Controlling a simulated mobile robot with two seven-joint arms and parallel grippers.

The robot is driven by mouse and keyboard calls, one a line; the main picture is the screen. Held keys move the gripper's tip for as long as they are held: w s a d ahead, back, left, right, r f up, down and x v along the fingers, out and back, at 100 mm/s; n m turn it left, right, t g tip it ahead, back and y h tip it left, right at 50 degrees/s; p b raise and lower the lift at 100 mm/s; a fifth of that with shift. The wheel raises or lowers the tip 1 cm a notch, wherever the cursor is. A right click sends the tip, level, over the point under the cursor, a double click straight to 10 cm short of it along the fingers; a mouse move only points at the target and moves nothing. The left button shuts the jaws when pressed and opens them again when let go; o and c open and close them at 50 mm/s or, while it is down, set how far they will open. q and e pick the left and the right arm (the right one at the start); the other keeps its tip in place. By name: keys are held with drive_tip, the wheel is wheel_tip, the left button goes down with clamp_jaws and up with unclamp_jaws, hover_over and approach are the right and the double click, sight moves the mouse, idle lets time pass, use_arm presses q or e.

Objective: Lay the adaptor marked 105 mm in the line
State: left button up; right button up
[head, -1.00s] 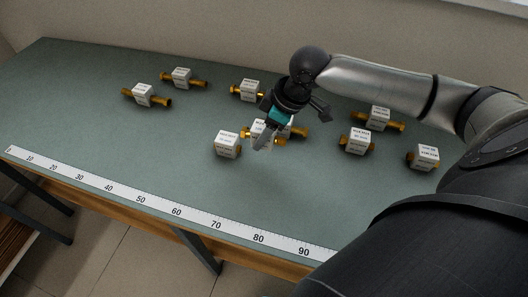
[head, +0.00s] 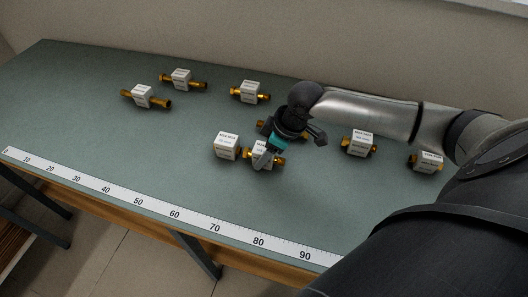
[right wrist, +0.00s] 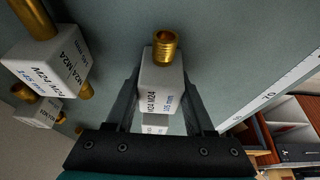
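My right gripper (head: 262,160) is shut on a white-blocked brass adaptor (head: 278,160), low over the front middle of the bench. In the right wrist view, both fingers (right wrist: 160,100) flank the white block of this adaptor (right wrist: 160,88), with a brass threaded end (right wrist: 165,47) above. Its label shows M24 and a blue size that seems to read 105 mm. I cannot tell whether it touches the bench. Another adaptor (head: 227,145) sits just to its left, with a small gap. My left gripper is not in view.
Other adaptors lie at the back left (head: 142,97), (head: 182,79), back middle (head: 250,91) and right (head: 360,144), (head: 427,161). One behind my gripper is partly hidden. A ruler strip (head: 175,214) runs along the bench's front edge. The bench (head: 130,150) is clear at front left.

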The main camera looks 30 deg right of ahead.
drive_tip(key=o, duration=0.4)
drive_tip(key=shift+r, duration=0.1)
drive_tip(key=p+v, duration=0.2)
drive_tip(key=v, duration=1)
drive_tip(key=shift+p, duration=0.3)
